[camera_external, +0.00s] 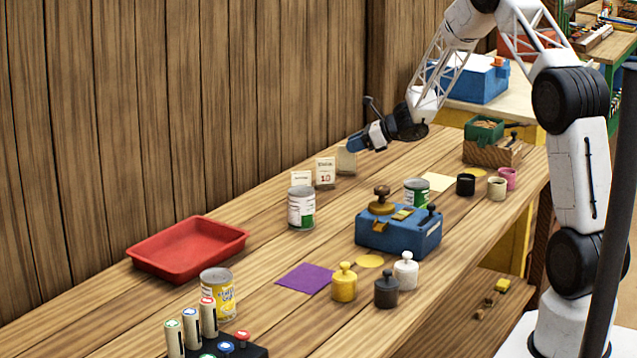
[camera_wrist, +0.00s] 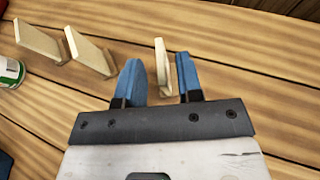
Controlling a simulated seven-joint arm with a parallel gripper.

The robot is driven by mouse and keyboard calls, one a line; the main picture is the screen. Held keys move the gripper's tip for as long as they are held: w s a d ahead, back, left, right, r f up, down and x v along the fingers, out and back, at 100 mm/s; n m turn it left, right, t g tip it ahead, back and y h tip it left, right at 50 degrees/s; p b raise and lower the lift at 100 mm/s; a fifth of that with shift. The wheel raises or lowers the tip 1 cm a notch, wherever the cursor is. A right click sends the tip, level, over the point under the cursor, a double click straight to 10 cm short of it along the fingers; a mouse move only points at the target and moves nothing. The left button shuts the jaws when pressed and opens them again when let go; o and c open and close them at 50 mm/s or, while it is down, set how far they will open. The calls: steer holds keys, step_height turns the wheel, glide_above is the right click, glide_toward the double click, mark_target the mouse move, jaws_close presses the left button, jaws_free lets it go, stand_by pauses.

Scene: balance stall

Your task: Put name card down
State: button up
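Three name cards stand in a row on the wooden table near the plank wall. The left card (camera_external: 301,179) and the middle card with red print (camera_external: 326,171) also show in the wrist view as tilted light slabs, (camera_wrist: 37,42) and (camera_wrist: 88,52). The right card (camera_external: 346,160) is seen nearly edge-on in the wrist view (camera_wrist: 162,66). My gripper (camera_external: 356,144) is just beside and above this right card. In the wrist view its blue fingers (camera_wrist: 160,80) are open, with the card between them and a gap on each side. The card appears to stand on the table.
A white-green can (camera_external: 301,208) stands in front of the cards. A blue balance box (camera_external: 398,232), another can (camera_external: 416,191) and a pale yellow sheet (camera_external: 438,182) lie to the right. A red tray (camera_external: 188,249) is at the left.

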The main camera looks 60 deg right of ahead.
steer(key=v, duration=0.9)
steer(key=shift+s, duration=0.2)
steer(key=shift+d+r, duration=0.1)
steer(key=shift+d, duration=0.05)
steer(key=s+a+r+n+g+y, duration=0.15)
steer(key=s+a+r+n, duration=0.4)
steer(key=a, duration=0.55)
steer(key=s+a+r+n+g, duration=0.35)
steer(key=a+r+n, duration=0.2)
steer(key=a, duration=0.55)
steer(key=s+a+r+n+g, duration=0.2)
steer(key=s+a+r+n, duration=0.35)
steer(key=a, duration=0.55)
steer(key=s+a+r+n+h, duration=0.1)
steer(key=s+a+n, duration=0.3)
steer(key=s, duration=0.6)
steer(key=s+a+r+n+g+h, duration=0.1)
steer(key=s+a+n+h, duration=0.2)
steer(key=s+n, duration=0.3)
steer(key=s+a+r+n+g+h, duration=0.1)
steer(key=s+a+n, duration=0.3)
steer(key=s, duration=1)
steer(key=shift+a+r+n+h, duration=0.15)
steer(key=shift+a+n+h, duration=0.25)
steer(key=shift+h, duration=0.35)
